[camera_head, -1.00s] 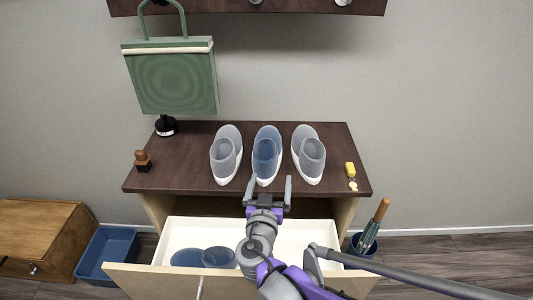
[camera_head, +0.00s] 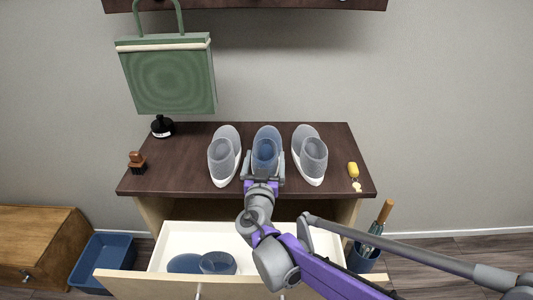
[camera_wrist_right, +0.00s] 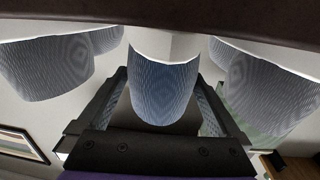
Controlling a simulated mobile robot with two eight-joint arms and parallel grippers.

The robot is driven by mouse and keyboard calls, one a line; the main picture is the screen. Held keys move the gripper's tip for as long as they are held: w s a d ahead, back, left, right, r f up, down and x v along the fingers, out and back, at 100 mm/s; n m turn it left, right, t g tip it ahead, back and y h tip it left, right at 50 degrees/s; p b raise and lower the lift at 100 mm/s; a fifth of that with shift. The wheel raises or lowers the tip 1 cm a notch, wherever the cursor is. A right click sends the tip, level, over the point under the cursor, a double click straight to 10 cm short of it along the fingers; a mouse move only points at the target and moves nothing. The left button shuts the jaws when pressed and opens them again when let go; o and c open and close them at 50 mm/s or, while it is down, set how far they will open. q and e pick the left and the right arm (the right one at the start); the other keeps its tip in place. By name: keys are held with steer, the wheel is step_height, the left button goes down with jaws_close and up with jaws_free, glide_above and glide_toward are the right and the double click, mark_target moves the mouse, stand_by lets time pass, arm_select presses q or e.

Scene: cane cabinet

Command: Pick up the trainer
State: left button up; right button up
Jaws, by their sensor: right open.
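Three trainers stand in a row on the dark cabinet top: a grey one (camera_head: 224,156) at left, a blue one (camera_head: 266,150) in the middle and a grey one (camera_head: 310,155) at right. My right gripper (camera_head: 263,168) is open at the near end of the blue trainer, one finger on each side of it. In the right wrist view the blue trainer (camera_wrist_right: 163,85) sits between the two open fingers (camera_wrist_right: 160,105), with a gap visible on both sides. The gripper hides the near end of the blue trainer in the head view. My left gripper is not in view.
The cabinet top (camera_head: 185,165) also bears a brown stamp (camera_head: 137,162) and a yellow key fob (camera_head: 353,171). An open drawer (camera_head: 185,238) with blue bowls (camera_head: 217,262) lies below my arm. An umbrella bin (camera_head: 364,257) stands at right.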

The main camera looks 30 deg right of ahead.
mark_target(266, 144)
steer(key=x, duration=0.3)
steer(key=shift+w+f+b, duration=0.1)
steer(key=shift+w+b, duration=0.1)
steer(key=shift+b, duration=0.1)
steer(key=c, duration=1.4)
